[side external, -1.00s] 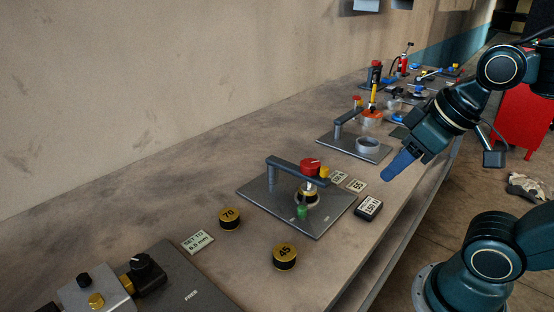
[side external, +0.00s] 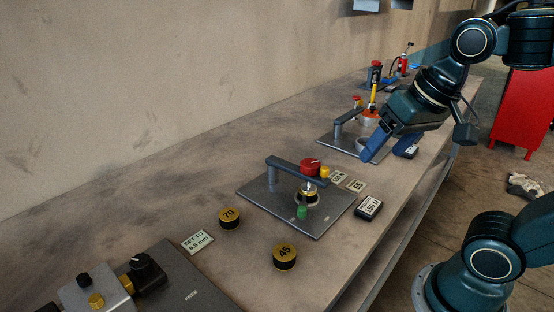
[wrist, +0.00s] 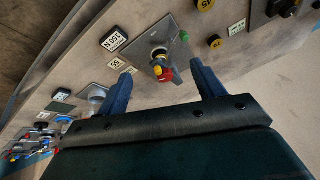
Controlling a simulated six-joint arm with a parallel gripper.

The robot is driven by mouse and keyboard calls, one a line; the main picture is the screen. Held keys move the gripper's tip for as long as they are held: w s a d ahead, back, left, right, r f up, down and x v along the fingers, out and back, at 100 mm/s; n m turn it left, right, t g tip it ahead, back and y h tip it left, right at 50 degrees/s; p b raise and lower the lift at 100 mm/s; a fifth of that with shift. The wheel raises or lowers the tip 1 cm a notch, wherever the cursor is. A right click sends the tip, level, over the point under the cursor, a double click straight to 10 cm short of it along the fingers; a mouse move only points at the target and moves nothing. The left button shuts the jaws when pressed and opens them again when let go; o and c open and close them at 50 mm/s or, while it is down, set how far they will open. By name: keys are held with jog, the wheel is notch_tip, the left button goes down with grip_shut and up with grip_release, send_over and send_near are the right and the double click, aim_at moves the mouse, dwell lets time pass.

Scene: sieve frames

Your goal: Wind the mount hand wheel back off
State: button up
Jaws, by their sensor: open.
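A red hand wheel (side external: 310,166) sits on top of a grey bracket arm (side external: 290,167), which rises from a dark square plate (side external: 255,200) on the bench. A yellow part (side external: 324,172) is beside the wheel, and a brass-rimmed ring (side external: 306,195) and a green part (side external: 302,212) are below it. In the wrist view the red wheel (wrist: 166,74) appears between the finger tips, some distance beyond them. My gripper (side external: 369,152) is open and empty, above the bench to the right of the wheel. Its two blue fingers (wrist: 160,72) are spread apart.
A second plate (side external: 325,143) with a bracket and grey ring stands behind, partly hidden by my gripper. A 150 N block (side external: 368,208) and small label plates lie right of the near plate. Discs marked 70 (side external: 230,218) and 45 (side external: 285,256) lie on the near bench.

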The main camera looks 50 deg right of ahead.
jog(key=w+d+r+m+g, duration=0.2)
jog(key=w+r+m, duration=0.1)
jog(key=w+m, duration=0.85)
jog(key=m+g, duration=0.3)
jog(key=m, duration=1.3)
send_over(311, 163)
jog(key=shift+w+d+f+n, duration=0.1)
jog(key=shift+f+n, duration=0.15)
jog(key=shift+f, duration=0.95)
jog(key=shift+f, duration=0.1)
notch_tip(311, 163, down, 14)
jog(key=shift+r, duration=0.15)
jog(key=shift+c, duration=0.5)
jog(key=c, duration=0.9)
jog(key=shift+n, duration=0.3)
